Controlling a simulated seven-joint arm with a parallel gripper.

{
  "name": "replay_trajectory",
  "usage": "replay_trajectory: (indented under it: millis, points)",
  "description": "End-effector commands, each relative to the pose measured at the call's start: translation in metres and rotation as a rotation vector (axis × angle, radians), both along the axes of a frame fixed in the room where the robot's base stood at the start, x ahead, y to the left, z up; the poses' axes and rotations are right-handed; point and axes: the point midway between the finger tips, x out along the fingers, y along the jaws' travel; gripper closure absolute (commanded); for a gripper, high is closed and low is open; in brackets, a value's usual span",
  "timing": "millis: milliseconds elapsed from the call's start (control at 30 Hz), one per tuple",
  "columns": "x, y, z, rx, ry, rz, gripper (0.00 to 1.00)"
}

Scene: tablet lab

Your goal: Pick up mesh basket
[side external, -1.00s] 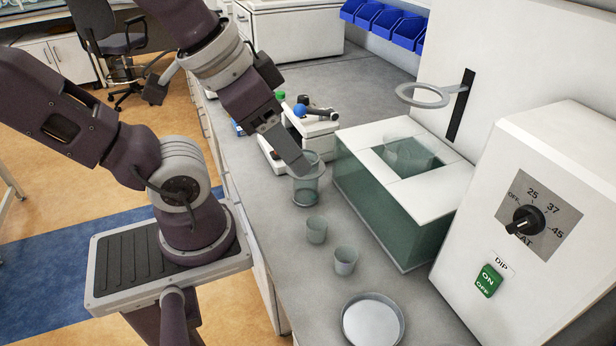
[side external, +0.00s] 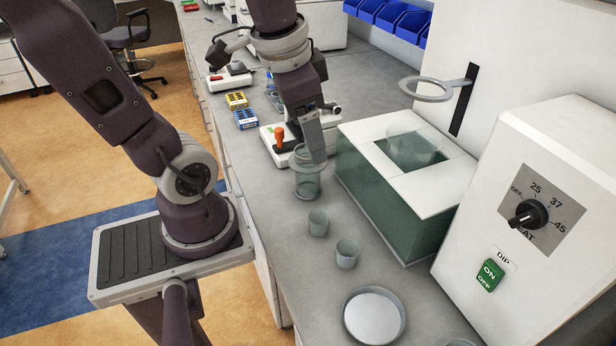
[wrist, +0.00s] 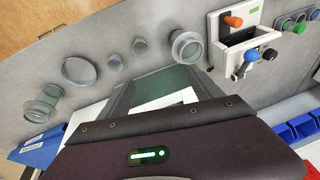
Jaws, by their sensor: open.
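A see-through greenish cylinder with a wide rim (side external: 308,186) stands on the bench left of the water bath; it also shows in the wrist view (wrist: 187,50). It may be the mesh basket, but no mesh weave can be made out. My gripper (side external: 318,158) is open and points down at the cylinder's top, partly covering it in the side view. I cannot tell whether they touch. A clear vessel (side external: 418,146) sits in the bath opening.
Two small cups (side external: 318,223) (side external: 347,254) and a round dish (side external: 374,317) stand nearer on the bench. The glass-sided bath (side external: 390,205) and heater box (side external: 535,215) bound the right. A ring holder (side external: 426,90) juts above the bath. A white device (side external: 280,150) stands behind the cylinder.

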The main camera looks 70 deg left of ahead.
Motion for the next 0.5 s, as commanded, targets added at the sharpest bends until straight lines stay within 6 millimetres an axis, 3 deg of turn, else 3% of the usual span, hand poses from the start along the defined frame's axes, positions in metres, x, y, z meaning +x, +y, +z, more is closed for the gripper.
replay_trajectory:
  millis: [100,200,300,500]
  points:
    - [0.023,0.045,-0.031,-0.016,0.174,-0.054,0.25]
    - [0.031,0.073,-0.053,-0.066,0.248,-0.115,0.25]
    - [0.033,0.087,-0.066,-0.100,0.275,-0.151,0.25]
    - [0.034,0.089,-0.092,-0.109,0.282,-0.165,0.25]
